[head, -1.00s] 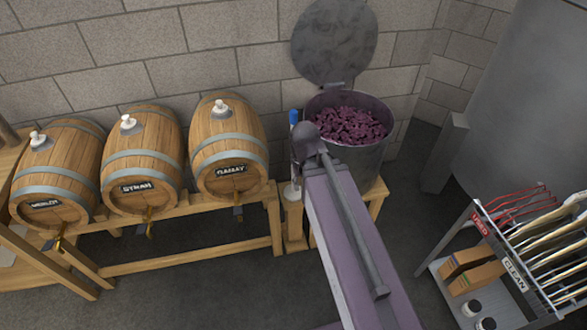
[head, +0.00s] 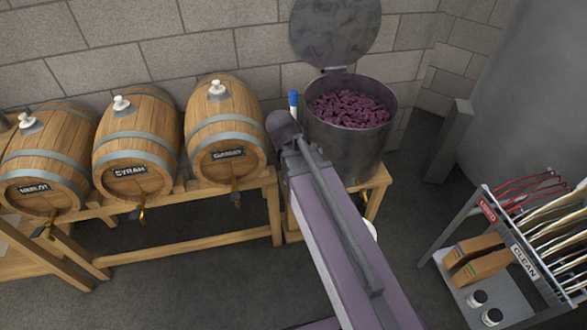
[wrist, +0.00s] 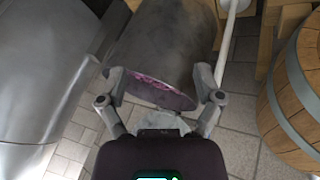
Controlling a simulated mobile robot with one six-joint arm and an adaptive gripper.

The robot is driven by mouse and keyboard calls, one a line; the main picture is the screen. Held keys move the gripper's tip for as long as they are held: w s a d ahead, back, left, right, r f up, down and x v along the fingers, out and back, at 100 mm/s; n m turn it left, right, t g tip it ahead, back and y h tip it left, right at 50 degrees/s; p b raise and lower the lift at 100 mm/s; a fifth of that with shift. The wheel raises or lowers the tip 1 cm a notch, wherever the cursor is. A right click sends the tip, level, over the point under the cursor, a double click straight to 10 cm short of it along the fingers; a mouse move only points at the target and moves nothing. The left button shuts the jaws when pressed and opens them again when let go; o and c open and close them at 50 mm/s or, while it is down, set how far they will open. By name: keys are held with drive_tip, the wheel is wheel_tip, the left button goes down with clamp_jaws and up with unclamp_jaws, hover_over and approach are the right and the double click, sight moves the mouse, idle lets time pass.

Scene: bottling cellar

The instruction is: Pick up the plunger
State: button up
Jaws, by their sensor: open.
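The plunger shows in the head view as a blue handle end (head: 293,98) upright beside the left side of the steel pot. Its lower part is hidden behind my arm. In the wrist view a white rod (wrist: 225,50) with a round white end at the top edge stands beside the pot; it looks like the plunger's shaft. My gripper (wrist: 160,82) is open and empty, its fingers spread in front of the pot. The rod is just beyond the right finger, not between the fingers. In the head view my gripper is hidden by my arm.
The pot (head: 345,145) of purple grapes has its round lid (head: 335,30) raised against the block wall. Several barrels (head: 225,130) lie on a wooden rack at left. A metal rack (head: 452,238) with hanging items and boxes stands at right. Floor between is clear.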

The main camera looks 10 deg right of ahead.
drive_tip(key=w+a+m+t+h+b, duration=0.1)
drive_tip(key=w+m+t+h+b, duration=0.25)
drive_tip(key=w+h+b, duration=0.35)
drive_tip(key=m+t+b, duration=0.1)
drive_tip(key=t+b, duration=0.3)
drive_tip(key=t, duration=0.3)
approach(291, 97)
drive_tip(key=v, duration=0.2)
drive_tip(key=shift+s+r, duration=0.2)
drive_tip(key=shift+r, duration=0.05)
drive_tip(key=shift+x, duration=4.3)
drive_tip(key=shift+d+f, duration=0.1)
drive_tip(key=shift+x, duration=2.6)
drive_tip(key=shift+f, duration=0.1)
